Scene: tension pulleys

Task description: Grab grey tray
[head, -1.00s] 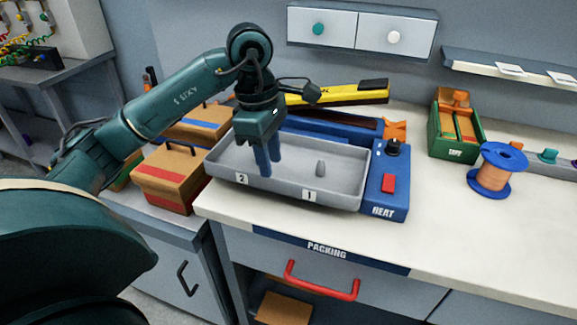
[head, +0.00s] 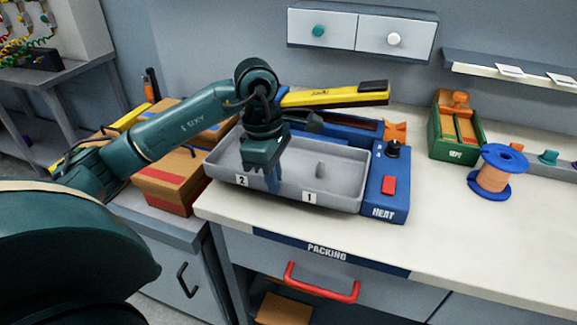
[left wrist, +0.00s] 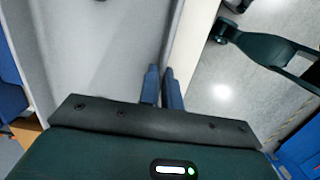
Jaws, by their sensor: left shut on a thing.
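The grey tray (head: 342,172) sits on the white worktop, with labels 2 and 1 on its front wall. My left gripper (head: 273,183) is at the tray's front wall, between the two labels, pointing down. In the left wrist view its two blue fingers (left wrist: 162,86) are shut on the tray's wall, one on each side of it, with the tray floor (left wrist: 95,50) to the left. In the head view the fingertips are partly hidden. My right gripper is not in view.
A blue heat unit (head: 391,185) adjoins the tray's right end. Brown boxes (head: 168,178) stand to its left, and a yellow bar (head: 335,95) lies behind. A green box (head: 455,135) and a copper spool (head: 495,175) are further right. The worktop's front right is clear.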

